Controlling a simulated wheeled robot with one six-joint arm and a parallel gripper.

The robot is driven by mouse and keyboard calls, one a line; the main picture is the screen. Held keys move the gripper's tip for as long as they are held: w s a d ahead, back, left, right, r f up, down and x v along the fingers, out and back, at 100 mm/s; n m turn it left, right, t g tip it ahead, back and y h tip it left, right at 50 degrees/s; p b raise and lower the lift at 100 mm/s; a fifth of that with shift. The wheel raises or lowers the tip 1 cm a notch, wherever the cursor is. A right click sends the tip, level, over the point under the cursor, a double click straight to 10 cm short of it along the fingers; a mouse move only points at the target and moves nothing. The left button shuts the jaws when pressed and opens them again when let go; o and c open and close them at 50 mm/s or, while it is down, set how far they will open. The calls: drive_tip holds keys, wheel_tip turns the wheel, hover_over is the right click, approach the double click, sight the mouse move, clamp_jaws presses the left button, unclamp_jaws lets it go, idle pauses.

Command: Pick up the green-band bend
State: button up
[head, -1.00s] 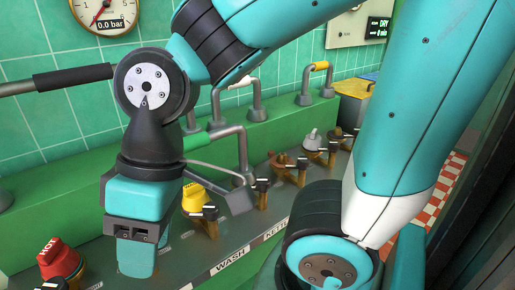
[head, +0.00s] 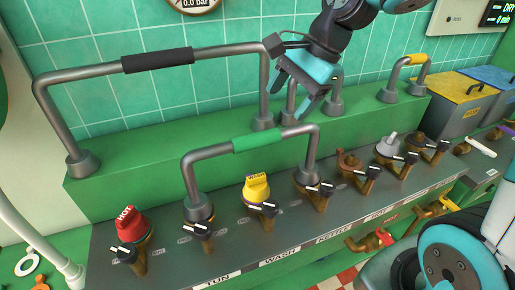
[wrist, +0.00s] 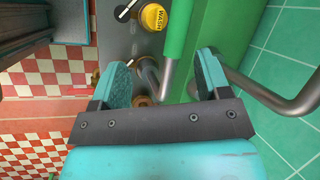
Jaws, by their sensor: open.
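The green-band bend is a grey U-shaped pipe with a green sleeve (head: 257,141) across its top. It stands upright on two fittings at the front of the panel, one leg left and one right. My gripper (head: 295,98) is open and empty, above and behind the bend's right end. In the wrist view, my gripper's two teal fingers (wrist: 165,68) are spread apart. The green sleeve (wrist: 178,30) runs away from me beyond the fingertips, and a grey leg shows between the fingers. I cannot tell its exact distance from them.
A taller black-band pipe (head: 157,60) stands behind on the green ledge (head: 130,180). A yellow-band pipe (head: 411,59) is further right. The red HOT cap (head: 131,222), yellow WASH cap (head: 257,187) and several black-handled valves line the panel. Bins (head: 450,105) stand at the right.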

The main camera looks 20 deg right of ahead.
drive_tip(key=w+d+r+m, duration=0.1)
drive_tip(key=w+d+m, duration=0.2)
drive_tip(key=m+p, duration=0.1)
drive_tip(key=p, duration=0.1)
approach(259, 134)
drive_tip(key=x, duration=0.6)
drive_tip(key=shift+s+f, duration=0.15)
drive_tip(key=shift+f, duration=0.3)
drive_tip(key=shift+p+x, duration=0.5)
drive_tip(key=shift+x, duration=2.1)
drive_tip(key=shift+w+a+r, duration=0.1)
drive_tip(key=shift+w+r, duration=0.05)
drive_tip(key=shift+w, duration=0.1)
drive_tip(key=c, duration=1.2)
